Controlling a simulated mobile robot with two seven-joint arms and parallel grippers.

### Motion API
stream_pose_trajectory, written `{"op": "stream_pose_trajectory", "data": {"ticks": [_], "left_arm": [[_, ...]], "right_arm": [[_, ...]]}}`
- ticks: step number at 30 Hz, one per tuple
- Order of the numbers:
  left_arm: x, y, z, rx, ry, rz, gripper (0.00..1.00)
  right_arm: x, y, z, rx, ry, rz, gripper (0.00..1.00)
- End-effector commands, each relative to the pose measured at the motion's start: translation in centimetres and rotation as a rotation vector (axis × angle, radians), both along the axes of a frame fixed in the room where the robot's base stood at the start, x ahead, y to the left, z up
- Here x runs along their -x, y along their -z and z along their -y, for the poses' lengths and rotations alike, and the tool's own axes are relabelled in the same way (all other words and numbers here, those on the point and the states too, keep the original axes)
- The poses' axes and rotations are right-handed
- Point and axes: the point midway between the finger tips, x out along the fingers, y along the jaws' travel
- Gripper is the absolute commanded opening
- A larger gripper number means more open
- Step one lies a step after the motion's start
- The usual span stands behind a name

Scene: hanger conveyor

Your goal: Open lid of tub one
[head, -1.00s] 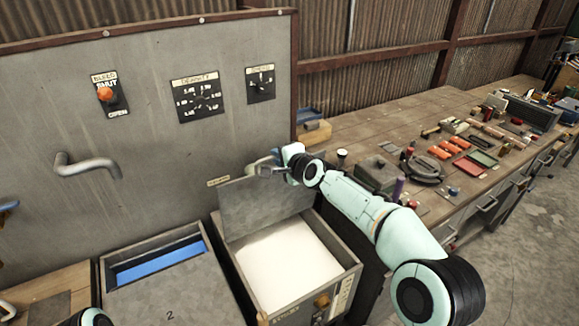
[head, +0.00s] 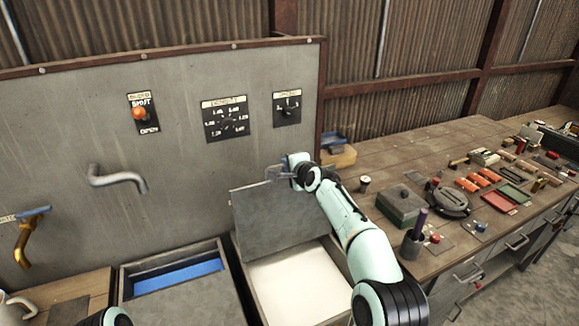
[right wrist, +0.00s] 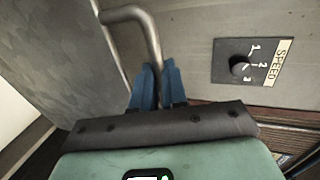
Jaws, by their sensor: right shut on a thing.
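Tub one (head: 246,286) is the grey metal tub at the bottom centre of the head view, with pale white contents (head: 300,284). Its front is cut off. Its flat grey lid (head: 275,225) is raised and stands steeply at the back of the opening. My right gripper (head: 279,172) is at the lid's top edge. In the right wrist view its blue fingers (right wrist: 158,84) are shut on the lid's bent grey handle (right wrist: 142,22). The lid's face (right wrist: 50,45) shows at the left there. My left gripper is out of view; only part of my left arm shows.
A second tub (head: 125,290) with blue contents stands to the left. A grey panel (head: 75,120) rises behind, with a pipe-like handle (head: 118,178), a brass tap (head: 24,243) and dials. A cluttered wooden workbench (head: 365,155) lies to the right.

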Motion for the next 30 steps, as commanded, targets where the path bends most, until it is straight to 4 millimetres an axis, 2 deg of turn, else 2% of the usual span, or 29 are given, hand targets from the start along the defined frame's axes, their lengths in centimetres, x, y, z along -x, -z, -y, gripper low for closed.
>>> {"op": "stream_pose_trajectory", "data": {"ticks": [1,6,7,8,9,21,26,30], "left_arm": [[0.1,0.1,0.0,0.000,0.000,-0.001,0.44],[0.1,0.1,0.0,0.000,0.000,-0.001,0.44],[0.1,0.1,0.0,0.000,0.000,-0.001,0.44],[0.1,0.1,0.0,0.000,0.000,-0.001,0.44],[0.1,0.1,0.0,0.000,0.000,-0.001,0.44],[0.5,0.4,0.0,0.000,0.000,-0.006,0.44],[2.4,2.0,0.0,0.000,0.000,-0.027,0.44],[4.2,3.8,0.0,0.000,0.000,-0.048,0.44]], "right_arm": [[0.0,0.9,0.0,0.000,0.000,-0.017,0.00],[0.0,0.9,0.0,0.000,0.000,-0.018,0.00],[0.0,0.9,0.0,0.000,0.000,-0.018,0.19],[0.0,0.9,0.0,0.001,0.000,-0.018,0.29],[0.0,0.9,0.0,0.000,0.000,-0.017,0.33],[0.5,0.2,0.2,0.000,0.000,-0.005,0.33],[2.7,-0.2,0.9,-0.001,-0.001,-0.008,0.33],[5.5,-1.0,1.9,-0.001,-0.001,-0.009,0.33]]}}
